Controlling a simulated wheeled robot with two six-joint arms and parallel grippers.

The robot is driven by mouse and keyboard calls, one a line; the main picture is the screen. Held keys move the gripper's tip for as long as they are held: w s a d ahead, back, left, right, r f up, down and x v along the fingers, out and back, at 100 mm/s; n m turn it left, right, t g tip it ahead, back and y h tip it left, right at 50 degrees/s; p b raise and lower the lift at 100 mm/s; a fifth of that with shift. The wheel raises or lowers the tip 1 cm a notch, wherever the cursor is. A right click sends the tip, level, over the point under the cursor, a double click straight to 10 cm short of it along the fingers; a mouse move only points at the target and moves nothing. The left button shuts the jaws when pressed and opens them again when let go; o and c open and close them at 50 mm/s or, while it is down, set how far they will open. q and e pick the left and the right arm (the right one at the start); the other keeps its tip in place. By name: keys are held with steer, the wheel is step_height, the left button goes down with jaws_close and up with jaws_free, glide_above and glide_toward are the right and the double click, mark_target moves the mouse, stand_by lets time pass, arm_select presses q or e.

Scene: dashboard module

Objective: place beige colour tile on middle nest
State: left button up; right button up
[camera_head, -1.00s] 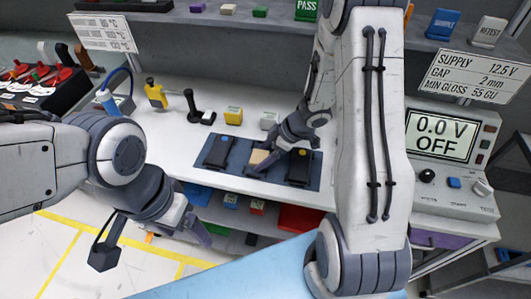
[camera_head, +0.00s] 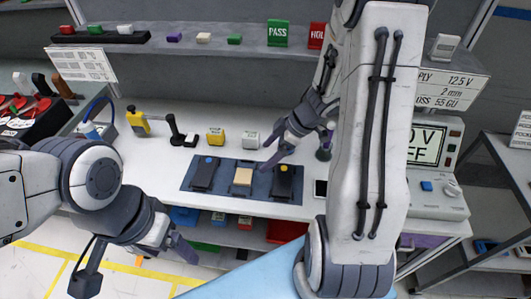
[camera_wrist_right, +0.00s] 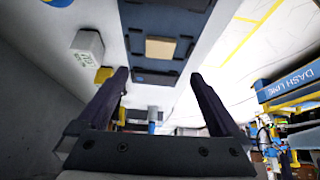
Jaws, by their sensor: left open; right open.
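The beige tile (camera_head: 243,177) lies on the middle nest of a blue mat (camera_head: 225,189), between two dark nests. The left nest (camera_head: 205,172) bears a blue dot and the right nest (camera_head: 284,181) a yellow-orange one. The tile also shows in the right wrist view (camera_wrist_right: 160,48). My right gripper (camera_head: 268,155) is open and empty, above and behind the mat, apart from the tile. In the right wrist view the right gripper (camera_wrist_right: 160,88) has its fingers wide apart with nothing between them. My left gripper (camera_head: 140,266) is open and empty, low in front of the bench at the left.
A yellow box (camera_head: 216,137) and a white box (camera_head: 250,140) stand behind the mat. A black joystick (camera_head: 180,132) and a yellow bottle-like item (camera_head: 138,122) stand to the left. A supply unit (camera_head: 432,165) is at the right. A shelf (camera_head: 200,44) runs along the back.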

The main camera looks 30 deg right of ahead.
steer(key=w+a+r+m+t+h, duration=0.3)
steer(key=w+a+r+t+h, duration=0.15)
steer(key=a+r, duration=0.4)
steer(key=s+a+r+g, duration=0.1)
steer(key=s+a+g, duration=0.3)
steer(key=s, duration=0.8)
steer(key=s+a+r+m+g, duration=0.1)
steer(key=s+a+g, duration=0.3)
steer(key=s, duration=0.8)
steer(key=shift+s+a, duration=0.4)
steer(key=shift+a, duration=0.85)
